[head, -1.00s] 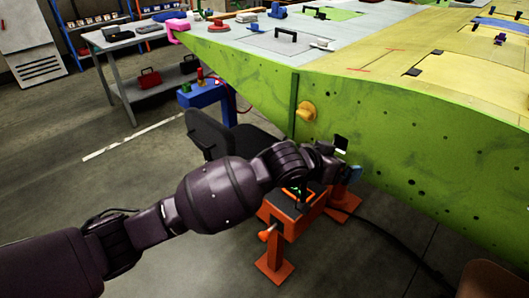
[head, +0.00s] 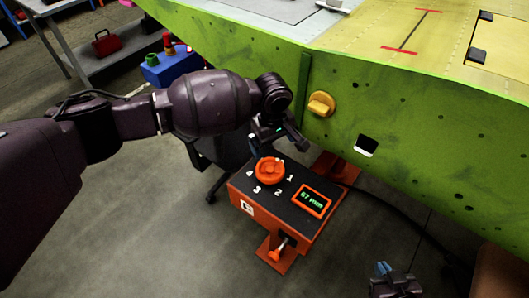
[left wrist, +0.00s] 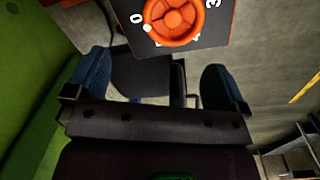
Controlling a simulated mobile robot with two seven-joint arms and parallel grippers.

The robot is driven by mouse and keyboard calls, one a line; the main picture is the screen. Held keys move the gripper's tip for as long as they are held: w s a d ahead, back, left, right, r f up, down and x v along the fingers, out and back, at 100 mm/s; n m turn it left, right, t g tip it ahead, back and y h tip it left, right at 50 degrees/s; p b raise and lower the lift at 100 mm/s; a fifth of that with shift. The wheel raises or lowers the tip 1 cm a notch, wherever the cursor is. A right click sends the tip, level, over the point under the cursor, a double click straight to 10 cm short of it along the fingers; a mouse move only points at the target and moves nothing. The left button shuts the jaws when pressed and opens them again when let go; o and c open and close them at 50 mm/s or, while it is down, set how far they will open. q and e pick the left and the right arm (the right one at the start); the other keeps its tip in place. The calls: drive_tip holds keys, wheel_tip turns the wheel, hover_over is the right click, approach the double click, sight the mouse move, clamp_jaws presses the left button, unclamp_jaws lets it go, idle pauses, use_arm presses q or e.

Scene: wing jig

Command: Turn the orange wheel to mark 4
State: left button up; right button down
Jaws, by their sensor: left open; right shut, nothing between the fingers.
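The orange wheel (head: 270,171) lies on the dark top of an orange box (head: 235,190). White marks 1, 2, 3 and 4 show around it in the head view. The wheel also shows at the top of the left wrist view (left wrist: 174,18), with 0 and 3 beside it and a pale dot on its rim near the 0. My left gripper (head: 275,136) is just behind and above the wheel, apart from it. Its two blue-padded fingers (left wrist: 155,85) are open and empty in the left wrist view. My right gripper (head: 388,272) is shut at the bottom right, away from the box.
A display (head: 312,201) beside the wheel seems to read 67 mm. The green wing panel (head: 420,130) with a yellow knob (head: 320,104) stands close behind. A dark chair (head: 215,150) is behind and left of the box.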

sight(271, 169)
use_arm(q)
drive_tip(key=f+n+b, duration=0.1)
drive_tip(key=f, duration=0.2)
drive_tip(key=s+f+b, duration=0.1)
drive_tip(key=f, duration=0.3)
drive_tip(key=f+n+b, duration=0.1)
drive_tip(key=f, duration=0.2)
drive_tip(key=shift+s+a+f+n, duration=0.15)
drive_tip(key=shift+s+f+n, duration=0.05)
drive_tip(key=shift+s+n, duration=0.1)
use_arm(e)
drive_tip(key=f, duration=0.1)
drive_tip(key=s+f, duration=0.1)
drive_tip(key=f, duration=0.1)
drive_tip(key=shift+d+g, duration=0.15)
drive_tip(key=shift+g, duration=0.15)
use_arm(q)
drive_tip(key=shift+c, duration=0.3)
use_arm(e)
drive_tip(key=shift+s+f, duration=0.1)
